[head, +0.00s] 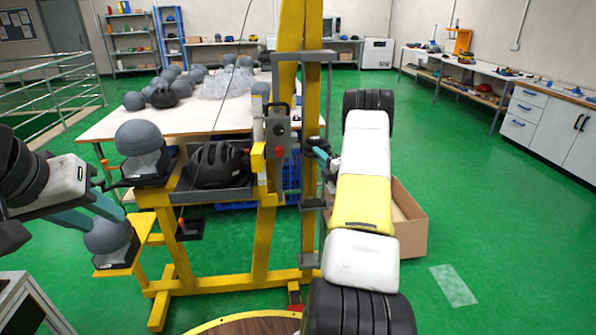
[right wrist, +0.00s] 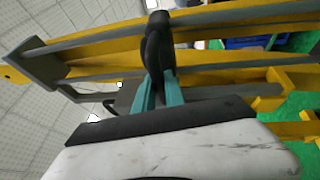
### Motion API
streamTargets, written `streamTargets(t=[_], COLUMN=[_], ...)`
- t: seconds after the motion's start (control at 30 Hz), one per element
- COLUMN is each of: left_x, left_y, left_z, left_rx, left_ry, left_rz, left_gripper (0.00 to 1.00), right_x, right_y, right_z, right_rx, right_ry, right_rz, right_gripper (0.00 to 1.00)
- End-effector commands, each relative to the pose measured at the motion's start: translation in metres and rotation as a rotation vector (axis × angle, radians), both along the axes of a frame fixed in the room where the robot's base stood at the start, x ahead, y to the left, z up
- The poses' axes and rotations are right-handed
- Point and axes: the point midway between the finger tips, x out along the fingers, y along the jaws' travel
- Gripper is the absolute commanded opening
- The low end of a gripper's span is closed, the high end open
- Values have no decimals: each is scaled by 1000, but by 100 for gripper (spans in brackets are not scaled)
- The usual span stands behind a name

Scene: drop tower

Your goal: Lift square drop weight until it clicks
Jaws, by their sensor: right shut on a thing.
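The yellow drop tower (head: 290,60) stands at the centre of the head view, with a grey box (head: 278,135) with a red button on its post. My right gripper (head: 318,155) reaches the tower just right of this box, mostly hidden by my arm. In the right wrist view, its teal fingers (right wrist: 160,90) are shut on a dark, curved handle (right wrist: 156,45). I cannot make out the square weight's body clearly. My left gripper (head: 118,200) is at the left, its teal fingers apart, close to grey headforms on the stand.
A black helmet (head: 217,165) sits on the tower's side shelf. Grey headforms (head: 140,138) stand on black bases at the left. A table (head: 110,124) with several round headforms is behind. A cardboard box (head: 412,232) stands right of the tower.

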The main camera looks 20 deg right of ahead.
Motion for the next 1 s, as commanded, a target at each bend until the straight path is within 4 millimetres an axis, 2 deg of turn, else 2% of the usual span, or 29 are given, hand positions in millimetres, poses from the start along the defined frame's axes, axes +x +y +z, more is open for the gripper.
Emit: streamTargets(t=[0.03, 0.1, 0.3, 0.77, 0.8, 0.9, 1.0], left_x=[0, 0, 0, 0, 0, 0, 0], left_y=[0, 0, 0, 0, 0, 0, 0], left_z=[0, 0, 0, 0, 0, 0, 0], left_rx=[0, 0, 0, 0, 0, 0, 0], left_ry=[0, 0, 0, 0, 0, 0, 0], left_rz=[0, 0, 0, 0, 0, 0, 0], left_gripper=[36, 36, 36, 36, 36, 36, 36], right_x=[1, 1, 1, 2, 2, 2, 2], right_y=[0, 0, 0, 0, 0, -1, 0], right_z=[19, 32, 54, 61, 61, 61, 60], right_rx=[-5, -4, -4, -3, -4, -4, -3], right_ry=[-16, -15, -15, -16, -16, -15, -13], right_rz=[3, 3, 2, 1, 1, 1, 1], right_gripper=[0, 0, 0, 0, 16, 36, 36])
